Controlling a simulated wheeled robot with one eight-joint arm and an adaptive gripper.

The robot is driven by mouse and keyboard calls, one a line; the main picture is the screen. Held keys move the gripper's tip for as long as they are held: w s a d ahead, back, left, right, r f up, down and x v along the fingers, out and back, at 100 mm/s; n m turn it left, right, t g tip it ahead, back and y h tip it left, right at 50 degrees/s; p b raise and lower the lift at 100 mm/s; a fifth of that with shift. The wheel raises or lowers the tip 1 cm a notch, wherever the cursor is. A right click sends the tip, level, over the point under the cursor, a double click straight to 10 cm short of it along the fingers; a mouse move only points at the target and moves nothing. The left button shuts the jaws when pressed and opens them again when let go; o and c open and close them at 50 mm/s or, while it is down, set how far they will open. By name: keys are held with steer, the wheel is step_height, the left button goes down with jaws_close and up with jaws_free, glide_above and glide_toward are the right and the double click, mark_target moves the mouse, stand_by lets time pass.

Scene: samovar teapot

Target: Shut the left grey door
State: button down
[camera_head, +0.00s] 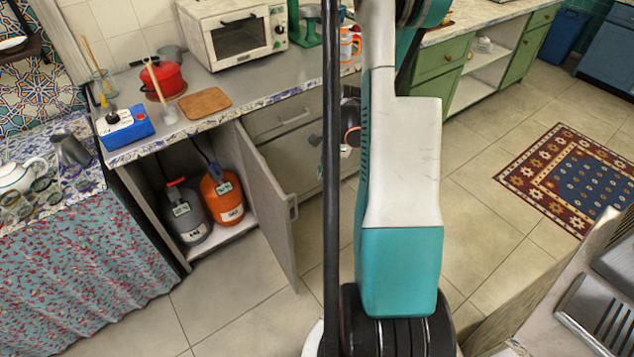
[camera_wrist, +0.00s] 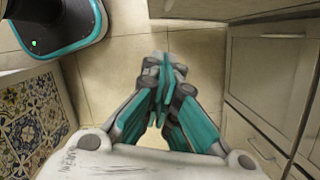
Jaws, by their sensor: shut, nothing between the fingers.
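The left grey door (camera_head: 268,195) stands open in the head view, swung out from the counter's base cabinet, with a handle near its free edge. Inside the open compartment are a grey gas bottle (camera_head: 188,222) and an orange gas bottle (camera_head: 222,203). My gripper (camera_wrist: 165,68) is shut and empty in the wrist view, its fingertips together above the tiled floor. In the head view, my arm hides most of the gripper. A pale panel (camera_wrist: 235,9) shows at the wrist view's top edge; I cannot tell whether it is this door.
Grey drawers (camera_head: 285,115) are right of the open compartment; drawer fronts (camera_wrist: 270,75) also line the wrist view's right side. The counter holds a red pot (camera_head: 163,82) and a white oven (camera_head: 235,35). Floor (camera_head: 240,310) is clear before the door. A patterned rug (camera_head: 575,185) lies right.

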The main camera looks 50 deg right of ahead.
steer(key=w+a+f+b, duration=0.3)
steer(key=a+f+b, duration=0.2)
steer(key=f, duration=0.3)
steer(key=shift+w+a+f, duration=0.15)
steer(key=shift+a+f, duration=0.1)
steer(key=shift+f, duration=0.15)
steer(key=shift+w, duration=0.1)
